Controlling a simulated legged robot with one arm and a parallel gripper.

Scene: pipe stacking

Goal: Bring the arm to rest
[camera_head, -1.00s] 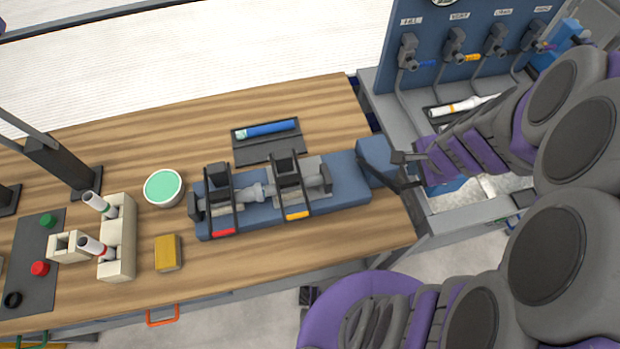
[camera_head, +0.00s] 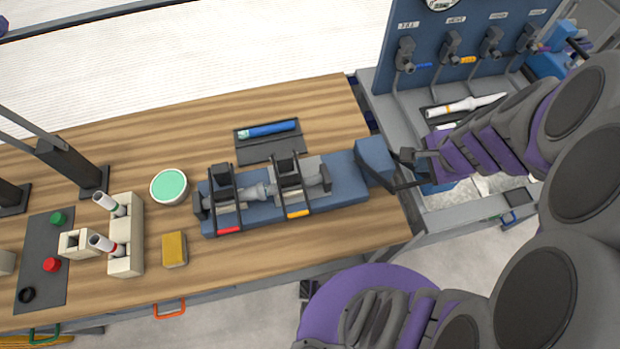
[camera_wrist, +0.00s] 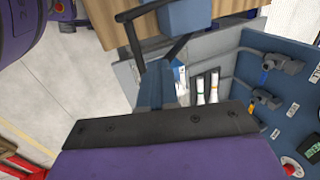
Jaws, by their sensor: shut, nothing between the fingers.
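My gripper (camera_head: 400,170) is at the end of my purple and grey arm, at the right end of the wooden workbench (camera_head: 110,160). It is beside a blue block (camera_head: 375,160) at the end of the blue clamp fixture (camera_head: 345,185). The jaws are shut with nothing held. In the wrist view, dark bars and blue parts show beyond the purple wrist housing, and the fingertips are hard to make out.
A grey sink unit (camera_head: 455,215) with a blue valve panel (camera_head: 440,40) stands close on the right. A white tube (camera_head: 465,105) lies there. The bench holds a green-topped bowl (camera_head: 169,186), a yellow block (camera_head: 174,249) and a tray with a blue tube (camera_head: 267,129).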

